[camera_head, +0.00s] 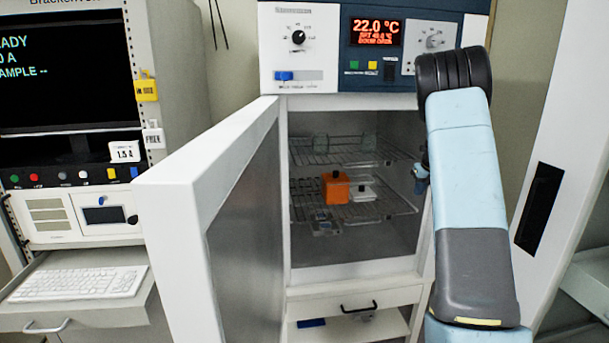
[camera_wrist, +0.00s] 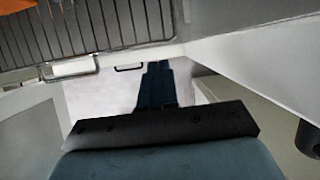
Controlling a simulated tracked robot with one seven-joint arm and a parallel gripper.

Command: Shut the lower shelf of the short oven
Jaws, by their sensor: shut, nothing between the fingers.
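The short oven (camera_head: 352,268) stands in the middle of the head view, its door (camera_head: 175,195) swung open to the left. Inside, the lower wire shelf (camera_head: 385,211) carries an orange box (camera_head: 335,190) and a small white item. Its front edge reaches a little further forward than the upper shelf's. The wrist view shows a wire shelf (camera_wrist: 98,30) at upper left, with orange at the corner. My gripper (camera_wrist: 157,66) is shut and empty, its fingertips just below and right of that shelf's front edge. In the head view, a small bluish part of it shows at the cavity's right edge.
The upper wire shelf (camera_head: 345,152) holds glass vessels. A drawer (camera_head: 352,304) with a black handle sits under the cavity. A cabinet with a screen (camera_head: 65,75) and a keyboard (camera_head: 80,284) stand at the left. My arm covers the space right of the oven.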

